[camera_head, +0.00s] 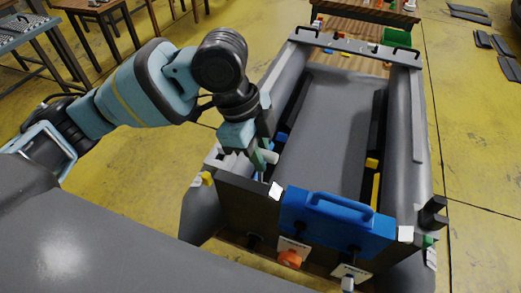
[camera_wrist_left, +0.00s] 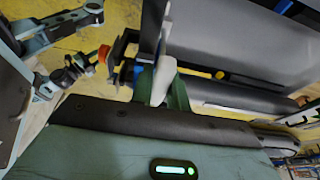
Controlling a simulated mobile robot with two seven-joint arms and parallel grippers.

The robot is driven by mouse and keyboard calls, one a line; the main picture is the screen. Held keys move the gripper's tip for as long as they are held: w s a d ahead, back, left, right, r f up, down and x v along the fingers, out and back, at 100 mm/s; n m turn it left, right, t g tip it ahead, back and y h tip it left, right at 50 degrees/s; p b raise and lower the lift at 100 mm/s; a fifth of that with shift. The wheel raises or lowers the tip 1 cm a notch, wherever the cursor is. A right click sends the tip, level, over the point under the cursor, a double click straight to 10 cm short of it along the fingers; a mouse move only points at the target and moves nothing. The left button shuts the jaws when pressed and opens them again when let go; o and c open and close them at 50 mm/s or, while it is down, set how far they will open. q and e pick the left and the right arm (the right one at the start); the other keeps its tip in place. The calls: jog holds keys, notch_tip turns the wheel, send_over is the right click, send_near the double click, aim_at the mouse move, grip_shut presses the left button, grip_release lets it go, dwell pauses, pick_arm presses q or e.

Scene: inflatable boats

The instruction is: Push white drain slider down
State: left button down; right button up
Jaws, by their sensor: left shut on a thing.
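My left gripper (camera_head: 264,158) reaches down inside the rear left corner of the grey inflatable boat (camera_head: 325,125). It is shut on a white piece (camera_head: 270,156), which also shows between the green fingers in the left wrist view (camera_wrist_left: 162,80). On the outer face of the transom, low down, are two labelled plates, one with an orange knob (camera_head: 290,259) and one with a white slider-like part (camera_head: 347,284). The left gripper is above and apart from these. I cannot tell how far down the white part sits. My right gripper is not seen.
A blue handled block (camera_head: 337,222) sits on the transom's top edge. A black fitting (camera_head: 432,213) sticks out at the right rear corner. Yellow floor (camera_head: 480,170) is open at right.

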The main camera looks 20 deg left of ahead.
pick_arm(q)
jog(key=shift+s+f, duration=0.1)
jog(key=shift+f, duration=1.05)
jog(key=shift+f+b, duration=0.35)
jog(key=shift+f, duration=0.8)
jog(key=c, duration=1.2)
grip_release()
jog(key=shift+c, duration=0.2)
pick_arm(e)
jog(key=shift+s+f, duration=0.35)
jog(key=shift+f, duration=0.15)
pick_arm(q)
jog(key=shift+r+p, duration=1.25)
jog(key=shift+r, duration=0.45)
jog(key=shift+r+p, duration=1.25)
jog(key=shift+r, duration=0.65)
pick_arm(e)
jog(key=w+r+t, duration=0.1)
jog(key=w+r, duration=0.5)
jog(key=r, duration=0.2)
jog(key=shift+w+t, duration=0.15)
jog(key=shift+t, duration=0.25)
pick_arm(q)
jog(key=shift+f, duration=0.1)
